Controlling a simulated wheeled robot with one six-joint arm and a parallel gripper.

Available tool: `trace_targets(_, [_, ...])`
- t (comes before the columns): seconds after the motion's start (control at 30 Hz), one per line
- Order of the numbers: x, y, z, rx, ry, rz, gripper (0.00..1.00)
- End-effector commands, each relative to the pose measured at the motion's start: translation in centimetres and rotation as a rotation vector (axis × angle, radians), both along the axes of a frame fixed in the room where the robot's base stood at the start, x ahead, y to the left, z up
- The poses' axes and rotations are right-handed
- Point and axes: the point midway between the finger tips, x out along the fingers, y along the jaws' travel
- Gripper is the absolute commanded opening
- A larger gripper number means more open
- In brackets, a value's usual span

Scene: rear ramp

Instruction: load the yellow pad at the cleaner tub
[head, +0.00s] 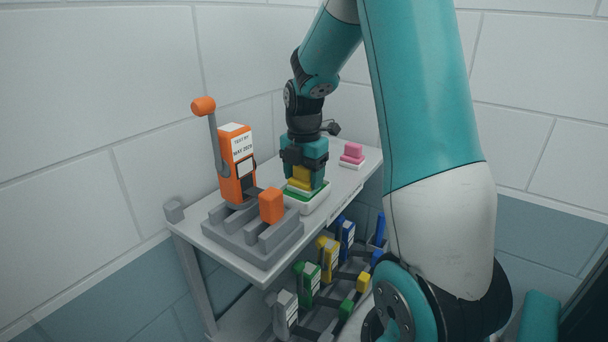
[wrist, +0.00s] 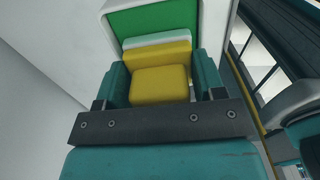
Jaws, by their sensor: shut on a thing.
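The yellow pad (head: 301,179) is between the fingers of my gripper (head: 303,174), which is shut on it and points down. In the wrist view the yellow pad (wrist: 159,84) shows as a yellow block with a pale layer at its far side, a finger on each side. The cleaner tub (head: 318,204) is a shallow white tray with a green inside, standing on the table top. The pad is at the tub, over its green part (wrist: 152,20). I cannot tell whether pad and green surface touch. The fingers hide part of the tub.
An orange lever clamp (head: 237,165) on a grey base stands left of the tub, with an orange block (head: 271,206). A pink pad (head: 352,151) on a white base sits at the table's back right. Several coloured clamps stand on the shelf below, including a green one (head: 307,284).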

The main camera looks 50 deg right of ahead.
Motion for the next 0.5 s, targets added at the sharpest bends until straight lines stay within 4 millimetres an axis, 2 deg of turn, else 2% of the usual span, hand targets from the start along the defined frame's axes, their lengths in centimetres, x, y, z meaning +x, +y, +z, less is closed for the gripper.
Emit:
trace_targets(0.17, [-0.1, 0.0, 0.5, 0.001, 0.004, 0.000, 0.44])
trace_targets(0.5, [0.0, 0.0, 3.5, 0.001, 0.001, 0.000, 0.44])
